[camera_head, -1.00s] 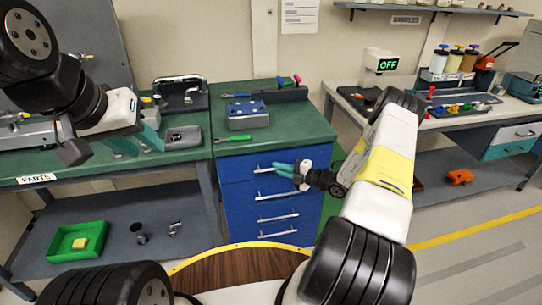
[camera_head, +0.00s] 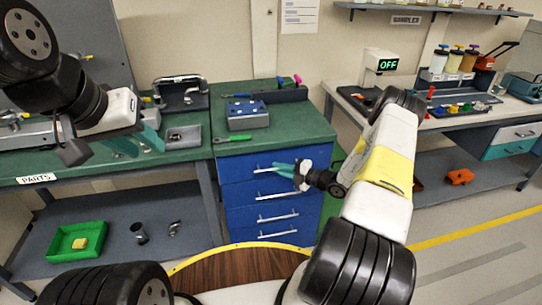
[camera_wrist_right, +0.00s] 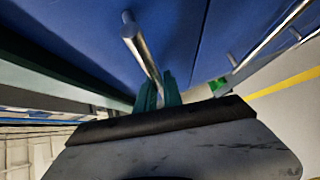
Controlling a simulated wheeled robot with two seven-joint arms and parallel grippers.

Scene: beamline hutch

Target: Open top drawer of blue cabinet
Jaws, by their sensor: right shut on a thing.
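The blue cabinet (camera_head: 238,195) stands under the green worktop, with several drawers stacked and a bar handle on each. The top drawer (camera_head: 240,163) looks level with the cabinet front; I see no clear gap. Its silver handle (camera_head: 261,170) also shows in the right wrist view (camera_wrist_right: 138,45). My right gripper (camera_head: 280,168) is shut on this handle; in the right wrist view its teal fingers (camera_wrist_right: 158,92) are on either side of the bar's near end. My left gripper (camera_head: 137,143) is open and empty above the left bench, with its teal fingers apart.
A grey block with blue parts (camera_head: 248,116) and a green-handled screwdriver (camera_head: 232,139) lie on the worktop. A green bin (camera_head: 76,242) sits on the lower shelf at left. My brown-topped base is close in front of the cabinet.

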